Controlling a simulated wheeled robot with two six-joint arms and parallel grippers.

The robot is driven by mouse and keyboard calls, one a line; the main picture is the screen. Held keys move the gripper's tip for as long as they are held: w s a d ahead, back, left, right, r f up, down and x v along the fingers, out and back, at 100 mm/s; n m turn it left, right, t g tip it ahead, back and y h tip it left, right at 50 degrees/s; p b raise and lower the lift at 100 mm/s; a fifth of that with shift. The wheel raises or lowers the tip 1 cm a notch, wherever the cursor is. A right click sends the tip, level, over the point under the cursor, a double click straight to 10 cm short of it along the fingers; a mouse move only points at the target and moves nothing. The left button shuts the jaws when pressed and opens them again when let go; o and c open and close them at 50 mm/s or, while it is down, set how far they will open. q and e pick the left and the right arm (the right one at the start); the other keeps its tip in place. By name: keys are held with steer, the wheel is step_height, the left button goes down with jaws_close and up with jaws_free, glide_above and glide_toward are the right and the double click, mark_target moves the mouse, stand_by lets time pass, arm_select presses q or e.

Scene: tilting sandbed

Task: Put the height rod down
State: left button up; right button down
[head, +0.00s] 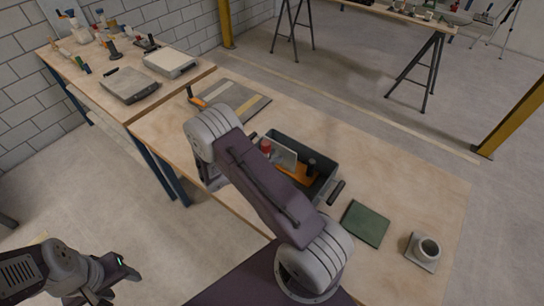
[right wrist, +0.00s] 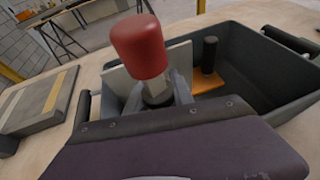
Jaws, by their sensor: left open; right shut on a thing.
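The height rod, with a red cylindrical cap (right wrist: 138,47), is upright in my right gripper (right wrist: 159,92), whose jaws are shut on it below the cap. In the head view the red cap (head: 265,146) shows just past my right arm, which hides the gripper and the lower rod. The rod is over or in the left end of a dark grey bin (right wrist: 255,55); I cannot tell whether its foot touches anything. My left gripper (head: 117,279) is open and empty at the lower left, away from the table.
The bin (head: 327,187) holds a pale plate (head: 284,155) and an orange block with a black knob (head: 300,176). Bare wood lies between.

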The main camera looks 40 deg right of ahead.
steer(key=shift+f, duration=0.1)
steer(key=c, duration=1.1)
jaws_free()
